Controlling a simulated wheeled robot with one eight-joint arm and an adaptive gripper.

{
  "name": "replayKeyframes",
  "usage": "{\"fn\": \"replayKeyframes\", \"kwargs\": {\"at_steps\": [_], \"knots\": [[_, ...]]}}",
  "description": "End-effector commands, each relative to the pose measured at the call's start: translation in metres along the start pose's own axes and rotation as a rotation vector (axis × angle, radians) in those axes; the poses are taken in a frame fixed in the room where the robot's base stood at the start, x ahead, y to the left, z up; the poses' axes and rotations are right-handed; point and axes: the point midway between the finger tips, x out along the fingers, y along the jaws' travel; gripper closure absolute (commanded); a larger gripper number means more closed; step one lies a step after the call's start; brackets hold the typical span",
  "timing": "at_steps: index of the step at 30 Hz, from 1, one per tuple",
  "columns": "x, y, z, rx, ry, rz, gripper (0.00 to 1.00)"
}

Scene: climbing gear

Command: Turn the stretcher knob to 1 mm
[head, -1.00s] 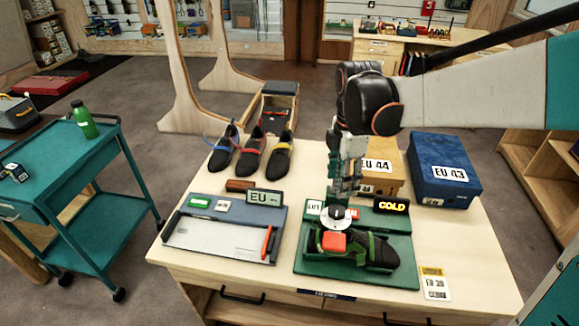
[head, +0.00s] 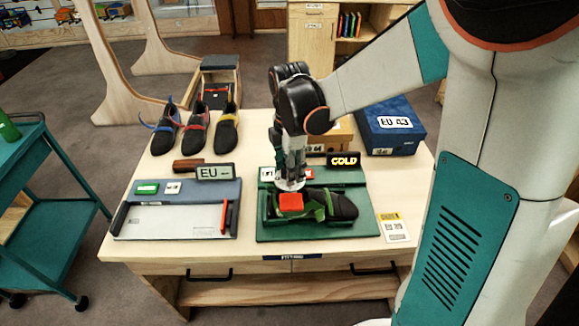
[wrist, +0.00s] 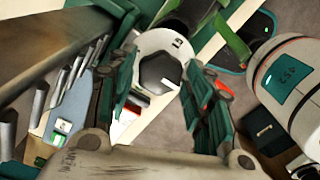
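The stretcher stand (head: 345,232) is a green board on the workbench, with a black and green shoe (head: 341,206) on it and a red block (head: 291,202) at the shoe's left part. The stretcher knob (head: 290,185), a white dial, is under my gripper (head: 290,176), which points straight down. In the wrist view the knob (wrist: 160,73) shows a dark middle on a white disc with a small mark. My gripper's fingers (wrist: 165,90) are spread, one on each side of it. Contact is not clear. The scale reading is not legible.
A lit "COLD" sign (head: 344,160) stands behind the shoe. A measuring board (head: 178,219) with an "EU" display (head: 215,172) lies left. Three shoes (head: 195,130) and a blue box (head: 390,125) stand farther back. A yellow and white card (head: 393,227) lies right of the stand.

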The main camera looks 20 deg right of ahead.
Motion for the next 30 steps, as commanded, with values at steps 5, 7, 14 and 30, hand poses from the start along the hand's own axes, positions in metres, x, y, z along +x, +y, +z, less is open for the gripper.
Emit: {"fn": "replayKeyframes", "kwargs": {"at_steps": [5, 7, 14, 30], "knots": [[-0.0001, 0.0, 0.0, 0.0, 0.0, 0.0, 0.85], [-0.0001, 0.0, 0.0, 0.0, 0.0, 0.0, 0.85], [-0.0002, 0.0, 0.0, 0.023, 0.0, 0.0, 0.85], [-0.0005, 0.0, -0.0001, 0.402, 0.0, 0.0, 0.85]]}}
